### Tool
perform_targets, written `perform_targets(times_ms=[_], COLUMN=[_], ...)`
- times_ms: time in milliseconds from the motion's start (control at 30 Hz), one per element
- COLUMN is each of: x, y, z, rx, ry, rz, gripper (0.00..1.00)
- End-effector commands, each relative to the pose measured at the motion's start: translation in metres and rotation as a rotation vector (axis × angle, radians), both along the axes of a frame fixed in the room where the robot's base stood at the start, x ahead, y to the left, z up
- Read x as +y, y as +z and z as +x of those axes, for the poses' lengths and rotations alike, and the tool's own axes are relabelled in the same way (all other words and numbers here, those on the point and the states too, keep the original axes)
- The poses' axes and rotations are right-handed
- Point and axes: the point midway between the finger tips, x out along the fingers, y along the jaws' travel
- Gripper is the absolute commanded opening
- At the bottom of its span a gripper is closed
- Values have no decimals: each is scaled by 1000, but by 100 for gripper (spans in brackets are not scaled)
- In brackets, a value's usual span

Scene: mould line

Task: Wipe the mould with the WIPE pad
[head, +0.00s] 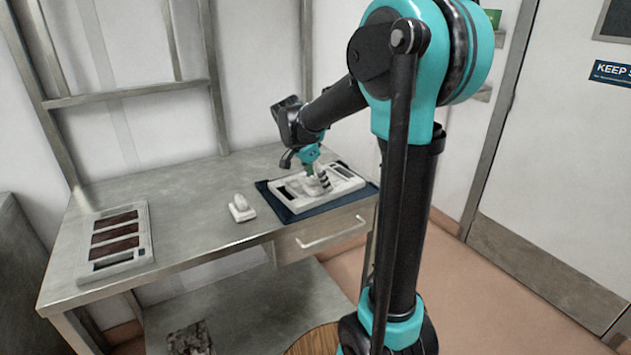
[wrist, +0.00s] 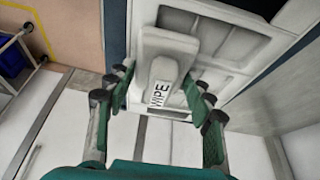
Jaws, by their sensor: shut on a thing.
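The WIPE pad (wrist: 160,75) is a pale grey-white block with a black "WIPE" label, seen in the wrist view. My gripper (wrist: 162,88) has its green-backed fingers on both sides of the pad and is shut on it. The mould (wrist: 258,48) is a white tray with recessed compartments beneath the pad. In the head view the mould (head: 299,209) lies on a dark blue mat, and my gripper (head: 317,178) is low over its middle, hiding part of it. I cannot tell whether the pad touches the mould.
The steel bench (head: 190,225) has free surface around a second white block with a raised handle (head: 242,208). A white tray with brown-filled compartments (head: 146,242) lies at the left. A metal frame stands behind the bench. The blue mat (head: 285,214) is near the bench's right end.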

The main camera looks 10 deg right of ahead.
Motion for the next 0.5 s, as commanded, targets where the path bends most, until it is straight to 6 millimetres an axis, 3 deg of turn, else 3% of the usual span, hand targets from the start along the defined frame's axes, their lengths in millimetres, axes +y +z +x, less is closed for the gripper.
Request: perform_targets(times_ms=[500], x=[-25], y=[1], z=[10], rx=[0], ry=[-1], rz=[0], gripper=[30])
